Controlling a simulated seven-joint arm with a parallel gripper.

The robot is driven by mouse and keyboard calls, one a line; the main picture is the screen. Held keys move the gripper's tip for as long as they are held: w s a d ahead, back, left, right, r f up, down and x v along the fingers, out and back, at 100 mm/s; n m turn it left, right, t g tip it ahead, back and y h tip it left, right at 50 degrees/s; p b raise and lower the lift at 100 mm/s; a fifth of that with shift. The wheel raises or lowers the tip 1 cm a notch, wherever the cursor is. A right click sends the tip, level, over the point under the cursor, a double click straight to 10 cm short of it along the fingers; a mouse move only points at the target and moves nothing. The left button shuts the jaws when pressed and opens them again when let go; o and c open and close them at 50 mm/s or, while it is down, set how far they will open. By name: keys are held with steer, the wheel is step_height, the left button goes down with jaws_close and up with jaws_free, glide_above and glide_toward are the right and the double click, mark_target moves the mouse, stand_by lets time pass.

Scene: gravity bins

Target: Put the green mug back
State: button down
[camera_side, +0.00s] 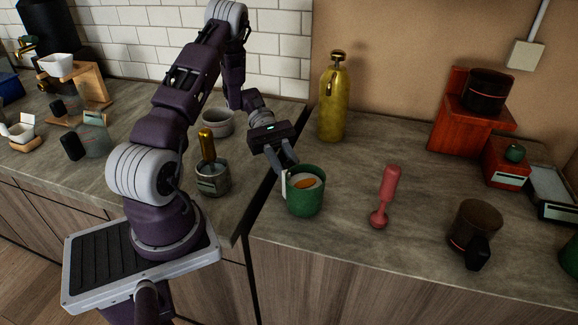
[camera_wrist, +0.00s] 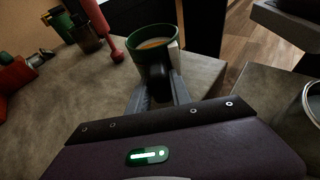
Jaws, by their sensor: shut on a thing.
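The green mug (camera_side: 307,200) stands upright at the left part of the right-hand counter, near its front edge. It has a pale handle on its left side and something pale and orange inside. My gripper (camera_side: 287,170) reaches down from the upper left and is shut on the mug at its handle side. In the wrist view the mug (camera_wrist: 153,45) is just beyond the fingers of my gripper (camera_wrist: 160,88). The fingertips are partly hidden against the mug, and I cannot tell whether its base touches the counter.
A yellow bottle (camera_side: 333,100) stands behind. A red stand (camera_side: 452,125) is at back right. A grey container (camera_side: 213,180) stands left of the counter gap.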

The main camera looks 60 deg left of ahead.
steer(key=shift+f, duration=0.55)
stand_by(0.4)
steer(key=c, duration=1.1)
jaws_free()
steer(key=v, duration=0.7)
